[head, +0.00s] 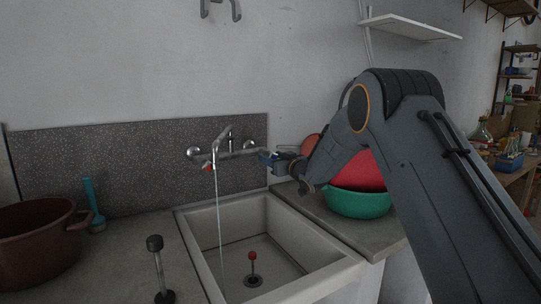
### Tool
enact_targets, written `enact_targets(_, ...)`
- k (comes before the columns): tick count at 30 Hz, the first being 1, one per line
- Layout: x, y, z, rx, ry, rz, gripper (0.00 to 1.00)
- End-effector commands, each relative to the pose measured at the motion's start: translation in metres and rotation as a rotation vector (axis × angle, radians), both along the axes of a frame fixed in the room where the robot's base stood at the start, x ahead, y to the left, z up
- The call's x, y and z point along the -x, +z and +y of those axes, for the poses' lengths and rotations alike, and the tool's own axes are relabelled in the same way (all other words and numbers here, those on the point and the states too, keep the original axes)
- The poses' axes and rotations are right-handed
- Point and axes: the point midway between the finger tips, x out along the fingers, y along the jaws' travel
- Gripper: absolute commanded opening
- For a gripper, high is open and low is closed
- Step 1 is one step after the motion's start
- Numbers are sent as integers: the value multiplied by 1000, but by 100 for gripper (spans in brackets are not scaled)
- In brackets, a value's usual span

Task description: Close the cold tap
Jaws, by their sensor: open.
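A wall-mounted mixer tap (226,152) sits over the sink, in front of a speckled splashback. A thin stream of water (219,220) falls from its spout into the basin. A small red mark (210,167) shows on the left side of the tap. A bluish part (266,158) shows at the tap's right end, right by my gripper (275,160); I cannot tell whether it is the cold handle or part of the gripper. My gripper comes in from the right and is open. Whether its fingers touch the handle is too small to tell.
The pale sink (350,270) holds a red-knobbed rod (252,264). A black-knobbed rod (156,258) stands on the left counter, near a brown pot (35,245) and a blue brush (93,200). A green basin (357,204) with a red one stands on the right, behind my arm.

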Motion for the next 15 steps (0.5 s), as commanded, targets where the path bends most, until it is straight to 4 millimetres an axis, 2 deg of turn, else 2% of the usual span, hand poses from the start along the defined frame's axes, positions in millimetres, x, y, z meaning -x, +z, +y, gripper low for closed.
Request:
enact_targets(6,-14,1,9,0,-1,0,51)
enact_targets(15,-15,0,10,1,-1,1,51)
